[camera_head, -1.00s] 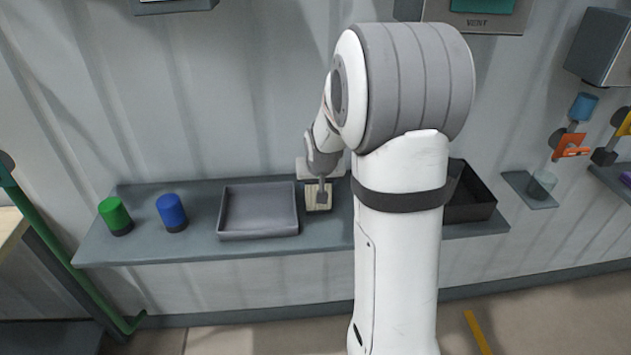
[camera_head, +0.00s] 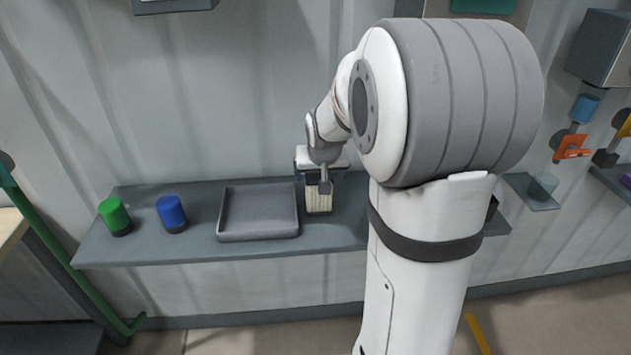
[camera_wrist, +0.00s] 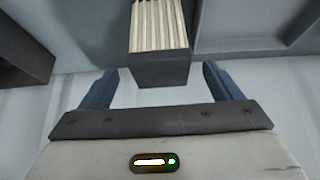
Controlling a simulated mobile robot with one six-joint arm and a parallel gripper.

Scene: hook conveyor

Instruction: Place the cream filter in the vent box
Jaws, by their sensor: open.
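The cream filter (camera_head: 318,203) is a pleated block with a dark end cap. It stands on the shelf between the grey tray and my arm. In the wrist view the filter (camera_wrist: 158,28) points its dark end between my fingers. My gripper (camera_wrist: 160,74) is open, with one finger to each side of that end and a gap on both sides. In the head view my gripper (camera_head: 325,180) is over and around the filter's upper part. The vent box (camera_head: 483,6) shows only its teal and grey lower part at the top edge, partly hidden by my arm.
The grey tray (camera_head: 258,236) is left of the filter. A blue cylinder (camera_head: 171,212) and a green cylinder (camera_head: 114,215) stand farther left on the shelf (camera_head: 150,253). A dark bin (camera_wrist: 28,50) shows at the wrist view's left. A grey wall box (camera_head: 600,50) is at right.

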